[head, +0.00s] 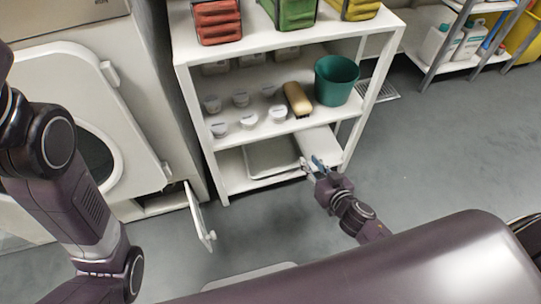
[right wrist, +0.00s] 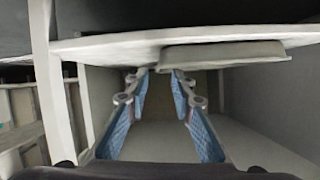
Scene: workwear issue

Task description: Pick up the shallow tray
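The shallow tray (head: 272,157) is pale grey and lies flat on the bottom shelf of the white rack. My right gripper (head: 312,165) is at the front of that shelf, just right of the tray in the head view. In the right wrist view, which looks upside down, its blue-padded fingers (right wrist: 159,76) are spread apart with nothing between them. There the tray (right wrist: 222,56) shows against the shelf board, mostly to the right of the fingers. I cannot tell whether a finger touches it. My left arm shows at the left, but its gripper is out of view.
The white rack (head: 193,115) has a middle shelf above the tray, with several white-lidded cups (head: 241,99), a tan brush-like item (head: 297,99) and a green bucket (head: 336,80). Coloured bins stand on top. A white door (head: 200,218) hangs open at the left. Floor in front is clear.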

